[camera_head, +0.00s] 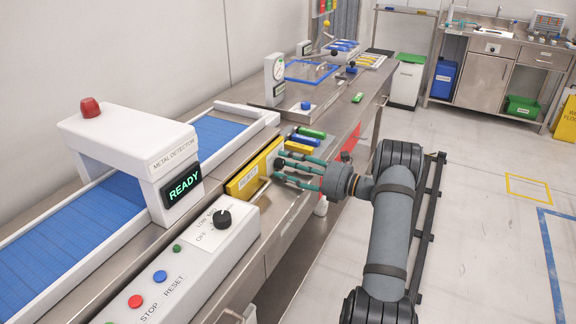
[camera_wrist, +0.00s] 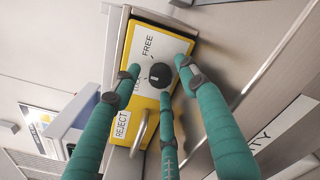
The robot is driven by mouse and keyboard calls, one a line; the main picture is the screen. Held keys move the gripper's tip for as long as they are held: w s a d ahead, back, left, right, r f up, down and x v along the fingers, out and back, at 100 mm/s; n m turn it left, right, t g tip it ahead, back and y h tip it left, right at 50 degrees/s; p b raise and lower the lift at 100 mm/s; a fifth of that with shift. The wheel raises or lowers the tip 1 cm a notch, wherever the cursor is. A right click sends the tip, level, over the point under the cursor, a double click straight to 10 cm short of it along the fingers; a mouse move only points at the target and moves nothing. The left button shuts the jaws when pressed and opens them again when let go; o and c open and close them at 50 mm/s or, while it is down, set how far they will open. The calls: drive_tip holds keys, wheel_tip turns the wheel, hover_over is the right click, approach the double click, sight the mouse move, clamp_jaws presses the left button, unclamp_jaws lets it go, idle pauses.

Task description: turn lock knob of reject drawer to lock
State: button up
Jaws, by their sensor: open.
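The reject drawer (camera_head: 240,183) has a yellow front with a white REJECT label and a bar handle; it also fills the middle of the wrist view (camera_wrist: 148,108). Its round black lock knob (camera_wrist: 160,75) sits on a white plate marked FREE, with a second word partly hidden by a finger. A pale mark shows on the knob; I cannot tell exactly which word it points to. My gripper (camera_head: 282,165) has three green fingers. They are spread open around the knob, with the tips close to the drawer face. I cannot tell whether any fingertip touches the knob.
The metal detector (camera_head: 140,150) reads READY over a blue belt. A control box (camera_head: 190,255) with a dial and buttons stands in front, left of the drawer. Green, blue and yellow items (camera_head: 303,140) lie behind my fingers on the steel counter. The floor at right is mostly clear.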

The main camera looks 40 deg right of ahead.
drive_tip(key=c, duration=0.4)
clamp_jaws()
